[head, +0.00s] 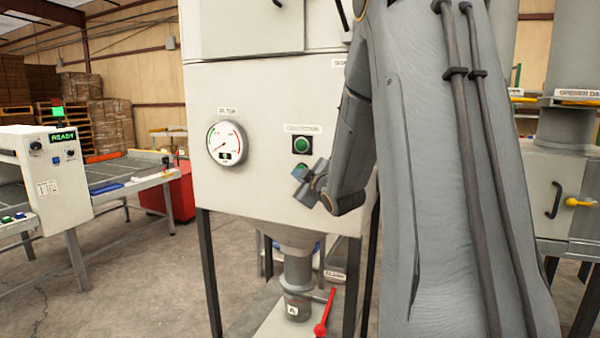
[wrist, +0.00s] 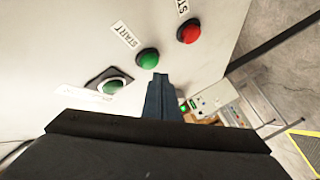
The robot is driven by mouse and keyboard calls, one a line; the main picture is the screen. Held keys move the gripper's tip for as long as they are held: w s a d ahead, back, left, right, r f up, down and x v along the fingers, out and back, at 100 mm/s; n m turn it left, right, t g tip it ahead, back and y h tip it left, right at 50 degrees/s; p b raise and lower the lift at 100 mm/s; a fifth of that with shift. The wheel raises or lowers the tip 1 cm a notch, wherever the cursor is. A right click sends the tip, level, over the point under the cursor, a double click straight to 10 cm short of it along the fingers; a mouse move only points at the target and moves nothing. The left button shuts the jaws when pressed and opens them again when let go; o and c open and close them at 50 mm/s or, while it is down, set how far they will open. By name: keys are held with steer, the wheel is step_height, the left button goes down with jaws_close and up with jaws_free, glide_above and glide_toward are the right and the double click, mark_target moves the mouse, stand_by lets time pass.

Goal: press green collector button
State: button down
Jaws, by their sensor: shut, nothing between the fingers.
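In the head view, a green button on a dark square plate (head: 301,145) is on the front of a white cabinet, under a label too small to read. My gripper (head: 302,184) is just below it, close to the panel. In the wrist view, this plated button (wrist: 113,86) is at left, the green button labelled START (wrist: 148,58) is in the middle, and the red button labelled STOP (wrist: 189,32) is at upper right. My gripper (wrist: 161,77) is shut and empty, its tip beside START in the picture. I cannot tell whether it touches. The red button is hidden in the head view.
A round gauge (head: 227,143) is left of the buttons on the white cabinet (head: 260,90). A red lever (head: 325,313) is below it. A table machine with a READY display (head: 63,136) stands at left, near a red bin (head: 182,190). Open floor lies between.

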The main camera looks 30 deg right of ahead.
stand_by(0.3)
steer(key=shift+w+d, duration=0.3)
steer(key=shift+d, duration=0.05)
steer(key=shift+w+d, duration=0.3)
steer(key=shift+d, duration=0.05)
stand_by(0.9)
steer(key=shift+s+a, duration=0.1)
steer(key=shift+a, duration=0.05)
steer(key=shift+s+a+b, duration=0.4)
steer(key=shift+s+a, duration=0.05)
steer(key=shift+a, duration=0.15)
stand_by(0.4)
steer(key=shift+s+a+b, duration=0.15)
steer(key=shift+s+a, duration=0.65)
steer(key=shift+a, duration=0.2)
steer(key=shift+s+a+b, duration=0.15)
steer(key=shift+s+a, duration=0.6)
steer(key=shift+a, duration=0.2)
